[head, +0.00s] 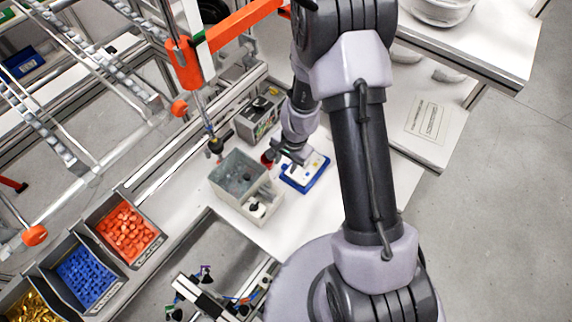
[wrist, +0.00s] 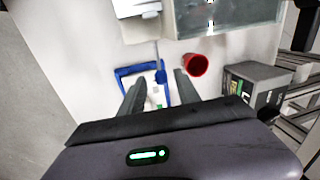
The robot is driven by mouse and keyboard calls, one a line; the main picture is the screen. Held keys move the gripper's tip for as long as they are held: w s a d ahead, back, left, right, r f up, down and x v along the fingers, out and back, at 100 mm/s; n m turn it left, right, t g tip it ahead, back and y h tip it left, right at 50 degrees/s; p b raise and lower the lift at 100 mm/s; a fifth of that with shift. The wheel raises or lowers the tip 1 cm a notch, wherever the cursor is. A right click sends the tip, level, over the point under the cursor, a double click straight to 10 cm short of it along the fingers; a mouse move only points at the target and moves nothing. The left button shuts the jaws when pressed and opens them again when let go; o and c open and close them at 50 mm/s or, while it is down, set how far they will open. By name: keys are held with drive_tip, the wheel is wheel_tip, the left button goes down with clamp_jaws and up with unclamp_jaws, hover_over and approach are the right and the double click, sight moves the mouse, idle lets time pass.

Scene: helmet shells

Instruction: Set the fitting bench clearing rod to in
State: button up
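My gripper (head: 290,154) is low over the white bench (head: 185,178), beside a blue-edged tray (head: 304,178). In the wrist view my gripper (wrist: 158,80) has its two fingers apart, with a clear gap between them. A thin grey rod with a blue part (wrist: 158,66) stands in line with that gap, in front of the white bin; it may be the clearing rod. I cannot tell whether it is in or out. The fingers do not visibly touch it. The blue-edged tray also shows in the wrist view (wrist: 122,73), partly hidden by the fingers.
A red cup (wrist: 196,65) stands close beside one finger. A grey open box (head: 238,172) and a white bin (head: 262,205) stand left of my gripper. A grey device (head: 258,116) is behind. Bins of orange (head: 126,232) and blue parts (head: 86,276) line the left.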

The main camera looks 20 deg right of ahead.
drive_tip(key=shift+w+f, duration=0.25)
drive_tip(key=shift+s+r, duration=0.1)
drive_tip(key=shift+s, duration=0.05)
drive_tip(key=shift+c, duration=1.1)
clamp_jaws()
